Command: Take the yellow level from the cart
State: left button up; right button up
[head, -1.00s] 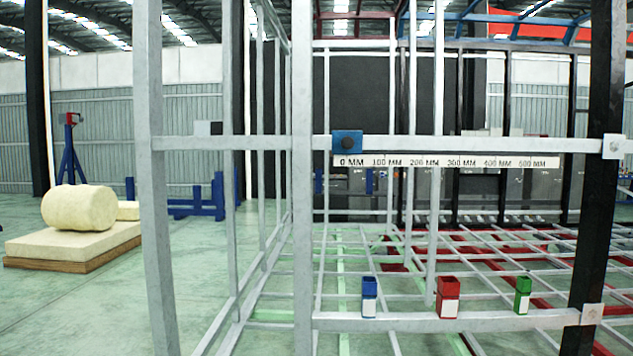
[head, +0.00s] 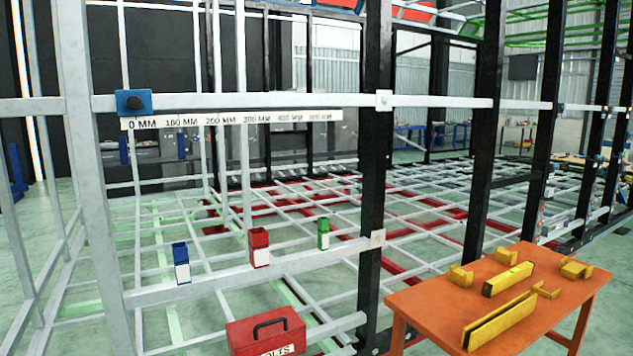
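An orange cart or table (head: 415,309) stands at the lower right in the head view, with several yellow items on its top. One is a yellow block-like bar (head: 508,279) near the middle with a small greenish mark on top, which looks like a level. A longer yellow bar (head: 499,322) lies at the front edge side, slanting up to the right; I cannot tell for sure which of the two is the level. Neither of my grippers is in view.
Smaller yellow pieces (head: 461,276) lie on the cart too. A red toolbox (head: 266,332) sits low left of the cart. A grey and black frame with upright posts (head: 374,160) stands behind; blue, red and green holders (head: 259,247) sit on its lower rail.

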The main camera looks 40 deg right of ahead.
aim_at(495, 286)
jog(key=z, duration=2.45)
jog(key=i+j+z, duration=0.2)
jog(key=i+z, duration=0.15)
jog(key=i+j+z, duration=0.75)
jog(key=i+j, duration=0.05)
jog(key=i, duration=0.05)
